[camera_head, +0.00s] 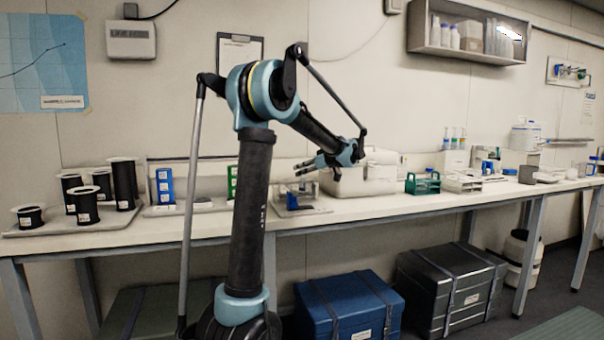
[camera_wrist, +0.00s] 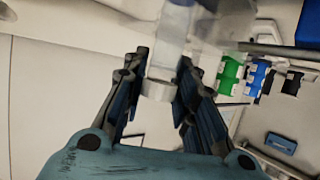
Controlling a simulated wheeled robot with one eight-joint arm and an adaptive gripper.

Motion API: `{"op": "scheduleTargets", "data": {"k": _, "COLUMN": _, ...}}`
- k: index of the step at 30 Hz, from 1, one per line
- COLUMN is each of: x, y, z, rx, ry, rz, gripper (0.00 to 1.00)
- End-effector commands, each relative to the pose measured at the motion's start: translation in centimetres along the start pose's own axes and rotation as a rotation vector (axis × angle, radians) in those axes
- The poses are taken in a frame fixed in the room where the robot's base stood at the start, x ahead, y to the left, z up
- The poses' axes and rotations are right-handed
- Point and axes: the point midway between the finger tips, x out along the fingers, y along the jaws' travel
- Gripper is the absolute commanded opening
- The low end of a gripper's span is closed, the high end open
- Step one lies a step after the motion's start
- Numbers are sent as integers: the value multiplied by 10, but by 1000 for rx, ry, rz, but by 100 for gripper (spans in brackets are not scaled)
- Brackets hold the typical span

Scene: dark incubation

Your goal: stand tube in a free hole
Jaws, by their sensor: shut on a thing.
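My gripper (camera_wrist: 160,82) is shut on a clear tube (camera_wrist: 177,28) in the wrist view. A pale band or cap on the tube sits between the fingertips, and the clear part extends toward the top of the picture. In the head view my gripper (camera_head: 307,166) is raised above the bench, in front of the wall; the tube is too small to make out there. A green rack (camera_head: 422,184) stands on the bench to the right of the gripper, with a white rack (camera_head: 463,183) beside it. Their holes are too small to tell free from filled.
The long bench (camera_head: 345,209) runs across the view. A bulky white case (camera_head: 368,172) stands behind my gripper. Black spools (camera_head: 88,205) stand on a tray at the left. Bottles with blue caps (camera_head: 455,138) stand at the right. A shelf (camera_head: 470,35) hangs above.

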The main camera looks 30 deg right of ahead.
Motion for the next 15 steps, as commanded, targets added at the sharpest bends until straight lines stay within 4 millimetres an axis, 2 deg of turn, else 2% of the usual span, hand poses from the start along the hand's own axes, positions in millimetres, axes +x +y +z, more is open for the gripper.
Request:
{"op": "scheduleTargets", "data": {"k": 11, "x": 2, "y": 0, "z": 5, "rx": 0, "ry": 0, "rz": 1, "gripper": 0}}
{"op": "scheduleTargets", "data": {"k": 12, "x": 2, "y": 0, "z": 5, "rx": 0, "ry": 0, "rz": 1, "gripper": 31}}
{"op": "scheduleTargets", "data": {"k": 14, "x": 2, "y": 0, "z": 5, "rx": 0, "ry": 0, "rz": 1, "gripper": 45}}
{"op": "scheduleTargets", "data": {"k": 15, "x": 1, "y": 0, "z": 5, "rx": 0, "ry": 0, "rz": 1, "gripper": 47}}
